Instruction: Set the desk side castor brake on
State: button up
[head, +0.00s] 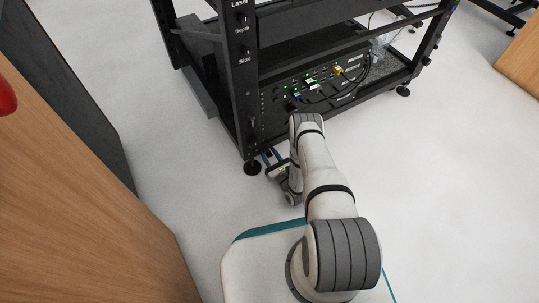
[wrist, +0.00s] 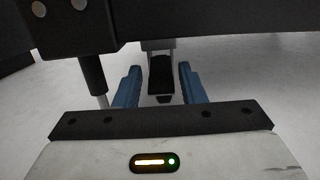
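In the wrist view, my gripper (wrist: 158,68) has its two blue fingers spread apart. A black castor part (wrist: 160,74), which looks like the brake pedal, hangs below a grey bracket under the dark frame edge. It sits between the fingers, with a gap on both sides. Whether the brake is on or off cannot be told. In the head view, my gripper (head: 270,158) is low at the front corner of the black rack (head: 243,90), just right of its levelling foot. The castor is hidden there by the rack and my arm.
The black levelling foot (head: 252,168) stands close to the left of my gripper; its post (wrist: 93,78) also shows in the wrist view. A wooden desk panel (head: 80,200) is at the left. The pale floor (head: 450,190) is clear on the right.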

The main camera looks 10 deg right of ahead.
jog(key=shift+o, duration=0.8)
jog(key=shift+p+v, duration=1.4)
jog(key=shift+v, duration=2.5)
